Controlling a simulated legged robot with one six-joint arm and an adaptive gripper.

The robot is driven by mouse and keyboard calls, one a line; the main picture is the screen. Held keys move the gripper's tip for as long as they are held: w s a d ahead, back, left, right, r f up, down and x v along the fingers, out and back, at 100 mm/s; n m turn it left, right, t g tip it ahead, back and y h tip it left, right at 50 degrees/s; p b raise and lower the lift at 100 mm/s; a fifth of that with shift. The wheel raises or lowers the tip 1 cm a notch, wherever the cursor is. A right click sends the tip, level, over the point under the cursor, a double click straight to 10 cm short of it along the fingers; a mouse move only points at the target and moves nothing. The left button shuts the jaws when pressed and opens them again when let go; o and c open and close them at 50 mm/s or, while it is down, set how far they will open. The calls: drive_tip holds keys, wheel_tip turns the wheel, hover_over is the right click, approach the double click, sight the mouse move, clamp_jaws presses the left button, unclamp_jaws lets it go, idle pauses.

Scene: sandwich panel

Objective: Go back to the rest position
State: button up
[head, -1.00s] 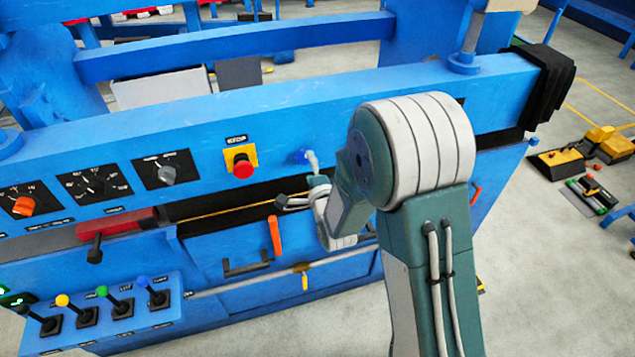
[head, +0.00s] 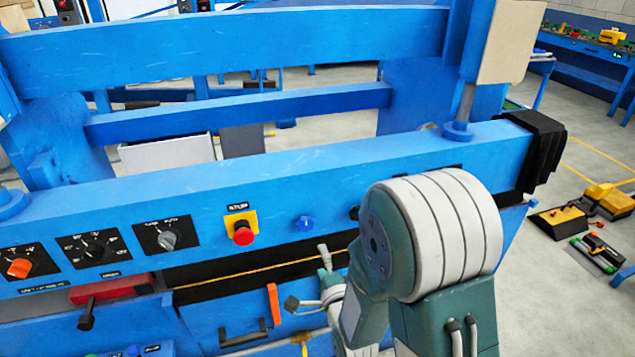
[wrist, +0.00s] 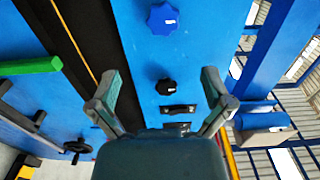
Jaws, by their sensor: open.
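My gripper (wrist: 160,76) is open and empty in the wrist view, with its two fingers spread wide. A blue knob (wrist: 163,19) and a black knob (wrist: 166,87) on the blue panel show beyond and between the fingers. In the head view, my arm bends down in front of the machine at the right of centre. Part of my gripper (head: 325,262) shows in front of the dark slot, below the blue knob (head: 303,223) and apart from it in the picture. The rest of the gripper is hard to make out behind my arm.
The blue machine's front beam (head: 330,180) spans the view. An orange handle (head: 273,304) is below.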

drive_tip(key=s+d+r+n+g+h, duration=0.35)
drive_tip(key=d+r+n+g, duration=0.3)
drive_tip(key=r, duration=0.25)
drive_tip(key=s+d+r+n+g, duration=0.2)
drive_tip(key=s+d+n, duration=0.1)
drive_tip(key=s, duration=0.6)
drive_tip(key=s+d+r+n+g+h, duration=0.1)
drive_tip(key=s+d+r+n+g, duration=0.2)
drive_tip(key=s, duration=0.7)
drive_tip(key=shift+s+d+r+n, duration=0.2)
drive_tip(key=shift+s+d+n, duration=0.15)
drive_tip(key=shift+n, duration=0.9)
drive_tip(key=shift+w+h, duration=0.1)
drive_tip(key=shift+h, duration=0.15)
